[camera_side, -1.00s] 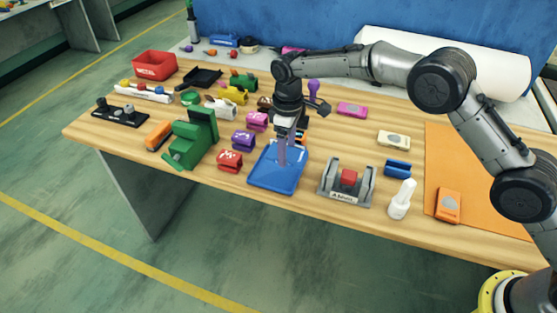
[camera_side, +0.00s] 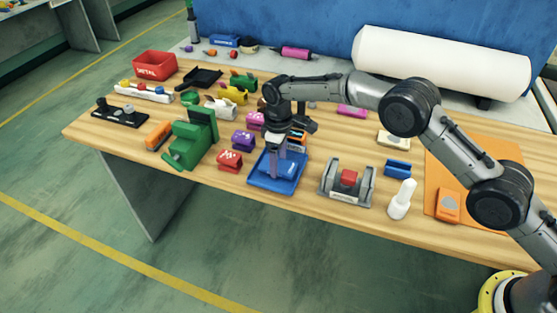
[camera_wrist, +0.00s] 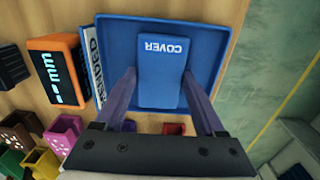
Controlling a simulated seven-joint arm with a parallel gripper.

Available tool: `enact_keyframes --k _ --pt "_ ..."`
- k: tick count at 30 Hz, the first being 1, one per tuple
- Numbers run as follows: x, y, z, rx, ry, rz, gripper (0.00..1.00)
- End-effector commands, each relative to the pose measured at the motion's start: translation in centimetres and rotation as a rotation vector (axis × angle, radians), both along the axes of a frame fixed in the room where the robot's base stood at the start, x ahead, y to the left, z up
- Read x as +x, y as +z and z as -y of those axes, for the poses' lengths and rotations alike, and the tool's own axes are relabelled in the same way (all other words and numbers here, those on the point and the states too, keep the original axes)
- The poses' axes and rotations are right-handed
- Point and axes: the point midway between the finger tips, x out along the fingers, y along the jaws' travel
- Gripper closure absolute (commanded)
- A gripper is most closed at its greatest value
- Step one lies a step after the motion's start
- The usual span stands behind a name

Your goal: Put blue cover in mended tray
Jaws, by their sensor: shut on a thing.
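The blue cover (camera_wrist: 160,72), a flat block lettered COVER, is between the two fingers of my gripper (camera_wrist: 159,80) in the wrist view. My gripper (camera_side: 283,172) is shut on it. The mended tray (camera_wrist: 215,35) is a shallow blue tray with a raised rim and a partly hidden label ending in ENDED. In the side view the tray (camera_side: 260,181) lies near the table's front edge, and the cover (camera_side: 287,169) is low inside its outline. I cannot tell whether the cover touches the tray floor.
An orange device (camera_wrist: 55,70) with a lit display stands beside the tray. A red block (camera_side: 229,160) lies left of the tray, and a grey fixture (camera_side: 347,183) with a red block stands to its right. Several purple and pink blocks stand behind and left.

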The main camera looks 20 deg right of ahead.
Motion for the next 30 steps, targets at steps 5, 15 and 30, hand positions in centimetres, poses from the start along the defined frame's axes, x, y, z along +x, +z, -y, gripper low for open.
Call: enact_keyframes --k 5,15,30 --pt "0.0 -0.2 0.0 0.000 0.000 0.000 0.16" --pt "0.0 -0.2 0.0 0.000 0.000 0.000 0.00" --pt "0.1 7.8 0.0 0.001 0.000 0.004 0.00"
